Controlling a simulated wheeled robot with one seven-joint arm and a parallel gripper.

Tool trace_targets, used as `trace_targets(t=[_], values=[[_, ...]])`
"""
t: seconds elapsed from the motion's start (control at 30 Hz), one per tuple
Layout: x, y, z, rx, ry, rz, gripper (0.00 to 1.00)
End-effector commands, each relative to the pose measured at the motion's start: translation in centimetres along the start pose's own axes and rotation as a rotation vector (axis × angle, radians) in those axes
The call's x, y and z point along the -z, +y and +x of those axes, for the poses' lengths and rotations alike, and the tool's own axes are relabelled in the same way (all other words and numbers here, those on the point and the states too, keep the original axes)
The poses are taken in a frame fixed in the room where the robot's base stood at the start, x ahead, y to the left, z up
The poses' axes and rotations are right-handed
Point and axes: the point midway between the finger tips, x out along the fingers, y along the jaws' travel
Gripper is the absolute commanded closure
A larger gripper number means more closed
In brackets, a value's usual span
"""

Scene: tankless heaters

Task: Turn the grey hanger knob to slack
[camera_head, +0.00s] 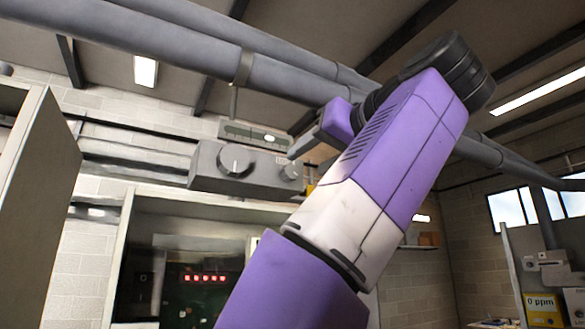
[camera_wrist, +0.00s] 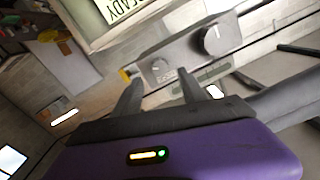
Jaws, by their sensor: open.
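A grey control box (camera_head: 208,168) hangs below the overhead pipes and carries two grey knobs on its front. The larger knob (camera_head: 236,161) is at the left and the smaller knob (camera_head: 290,171) at the right end. In the wrist view the larger knob (camera_wrist: 215,39) is at upper right and the smaller knob (camera_wrist: 160,68) lies between my fingertips. I cannot read which knob is marked as the hanger knob. My gripper (camera_wrist: 159,78) is open and empty; in the head view its fingers (camera_head: 299,151) are close to the smaller knob. Contact cannot be told.
Large grey pipes (camera_head: 190,42) cross overhead, with a thin hanger rod (camera_head: 233,102). A tall cabinet (camera_head: 35,190) stands at left. A framed unit with red lights (camera_head: 205,278) is below the box. Yellow and white boxes (camera_head: 543,308) sit at far right.

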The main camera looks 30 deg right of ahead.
Motion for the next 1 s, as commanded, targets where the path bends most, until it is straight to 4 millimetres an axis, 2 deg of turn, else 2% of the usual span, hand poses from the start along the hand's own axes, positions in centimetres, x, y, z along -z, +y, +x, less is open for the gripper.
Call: trace_targets(t=[0.1, 0.33, 0.5, 0.73, 0.77, 1.0], values=[[0.3, -0.2, 2.0, 0.002, -0.006, 0.0, 0.51], [0.2, -0.1, 5.0, 0.002, -0.004, 0.0, 0.51], [0.1, -0.1, 5.9, 0.001, -0.001, 0.0, 0.51], [0.0, 0.0, 6.0, 0.001, -0.001, 0.0, 0.51], [0.0, 0.0, 6.0, 0.001, -0.001, 0.0, 0.53], [0.0, 0.0, 6.0, 0.001, -0.001, 0.0, 1.0]])
